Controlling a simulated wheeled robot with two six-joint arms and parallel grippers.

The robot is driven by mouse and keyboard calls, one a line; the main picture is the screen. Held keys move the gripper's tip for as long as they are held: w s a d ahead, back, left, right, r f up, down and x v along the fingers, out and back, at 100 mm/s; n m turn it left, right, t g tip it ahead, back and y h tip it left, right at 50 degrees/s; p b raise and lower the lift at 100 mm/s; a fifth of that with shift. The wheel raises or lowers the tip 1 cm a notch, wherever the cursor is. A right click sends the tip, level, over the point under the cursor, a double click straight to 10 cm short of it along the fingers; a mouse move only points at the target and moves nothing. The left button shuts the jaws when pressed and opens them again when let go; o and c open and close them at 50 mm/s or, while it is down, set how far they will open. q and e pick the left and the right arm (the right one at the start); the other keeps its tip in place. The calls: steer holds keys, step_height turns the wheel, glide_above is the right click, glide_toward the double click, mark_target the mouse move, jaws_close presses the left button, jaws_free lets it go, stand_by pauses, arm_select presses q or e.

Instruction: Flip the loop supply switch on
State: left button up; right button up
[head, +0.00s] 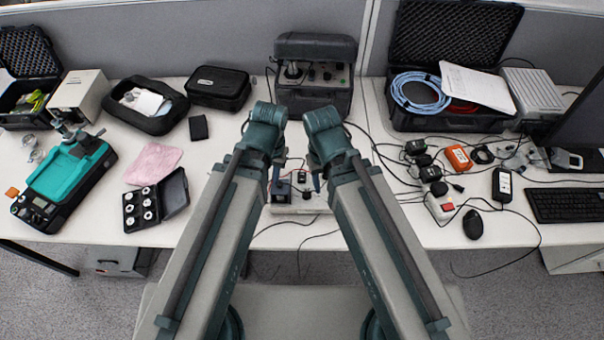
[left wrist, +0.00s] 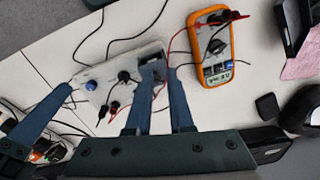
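A pale instrument box (head: 299,208) with black knobs or plugs on top sits between my grippers at the table's front edge. In the left wrist view the same box (left wrist: 104,94) shows a blue knob (left wrist: 91,85), a black knob (left wrist: 124,76) and dark and red plugs. I cannot make out which part is the loop supply switch. My left gripper (left wrist: 163,72) is empty over the box's near end, its tips a small gap apart and hiding that end. Contact cannot be told. My right gripper (head: 317,180) hangs over the box's right side; its opening is unclear.
An orange multimeter (left wrist: 214,48) with red and black leads lies beside the box. Thin cables cross the table. A dark instrument unit (head: 313,85) stands behind. A teal device (head: 68,175) and small black case (head: 143,208) are left; chargers and a mouse (head: 473,224) are right.

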arm_select(q)
steer(key=w+a+n, duration=0.1)
steer(key=a, duration=0.1)
steer(key=w+a+n, duration=0.1)
steer(key=w, duration=0.1)
steer(key=shift+a+r, duration=0.2)
steer(key=shift+a, duration=0.2)
jaws_close()
steer(key=n+g, duration=0.1)
steer(key=n, duration=1.6)
glide_above(302, 180)
steer(key=w+a, duration=0.1)
steer(key=w, duration=0.1)
steer(key=shift+w+d+r+n+h, duration=0.15)
steer(key=shift+d+n+h, duration=0.35)
steer(key=shift+n, duration=0.4)
arm_select(e)
steer(key=shift+r, duration=0.3)
arm_select(q)
steer(key=shift+f, duration=0.2)
arm_select(e)
steer(key=shift+f, duration=0.2)
